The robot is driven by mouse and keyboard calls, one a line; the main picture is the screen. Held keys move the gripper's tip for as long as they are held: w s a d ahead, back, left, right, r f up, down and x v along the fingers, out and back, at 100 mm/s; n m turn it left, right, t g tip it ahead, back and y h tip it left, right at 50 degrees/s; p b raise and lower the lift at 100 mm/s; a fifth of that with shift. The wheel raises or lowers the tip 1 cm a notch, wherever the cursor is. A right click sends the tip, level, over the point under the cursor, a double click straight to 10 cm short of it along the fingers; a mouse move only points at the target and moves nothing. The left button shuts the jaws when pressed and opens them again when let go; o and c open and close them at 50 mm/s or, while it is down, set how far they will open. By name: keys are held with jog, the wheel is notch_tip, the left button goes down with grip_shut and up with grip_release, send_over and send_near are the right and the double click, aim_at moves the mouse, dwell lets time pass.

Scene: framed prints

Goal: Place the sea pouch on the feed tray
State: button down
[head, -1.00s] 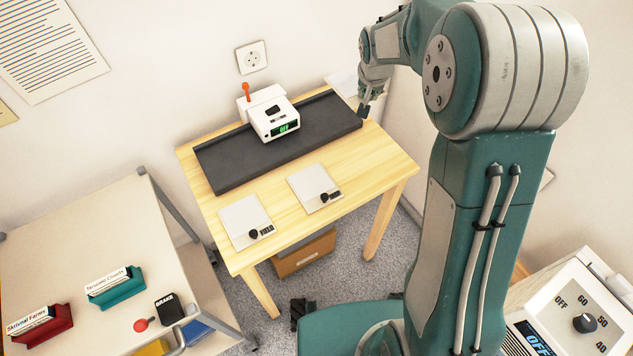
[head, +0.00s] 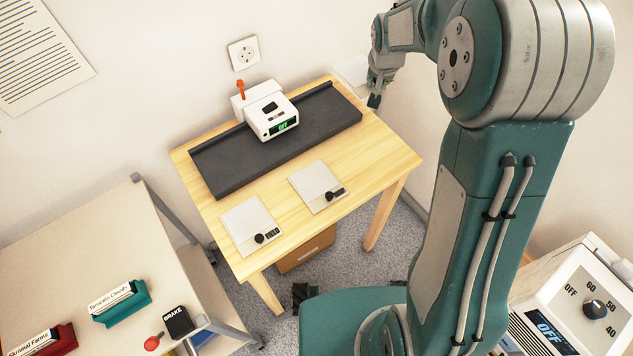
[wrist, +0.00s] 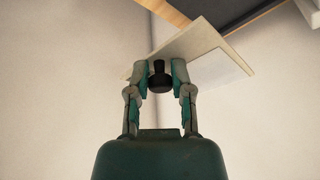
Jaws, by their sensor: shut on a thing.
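My gripper (head: 375,100) is shut on the black knob (wrist: 160,78) of a thin pale plate-like pouch (wrist: 208,62). The pouch is tilted in the air beyond the fingers in the wrist view. Its label is not visible, so I cannot read whether it is the sea pouch. In the head view, a pale piece of it (head: 352,70) shows behind the arm, off the table's far right corner. The long dark grey tray (head: 225,166), which looks like the feed tray, lies along the back of the wooden table, left of my gripper.
A white device (head: 270,112) with a green display and red lever straddles the tray. Two pale plates with black knobs, left (head: 250,222) and right (head: 315,183), lie on the table front (head: 350,190). A cart (head: 80,240) stands left. Walls are close behind my gripper.

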jog(key=s+d+f+n+g+y, duration=0.1)
jog(key=s+d+f+n+y, duration=0.3)
jog(key=s, duration=0.7)
jog(key=s+a+f+n+h, duration=0.1)
jog(key=s+n, duration=0.5)
jog(key=s, duration=0.6)
send_over(379, 160)
jog(key=f, duration=1)
jog(key=shift+s+d+f, duration=0.1)
jog(key=shift+s+d, duration=0.25)
jog(key=shift+s, duration=0.05)
jog(key=shift+f, duration=1.55)
jog(key=c, duration=0.5)
grip_release()
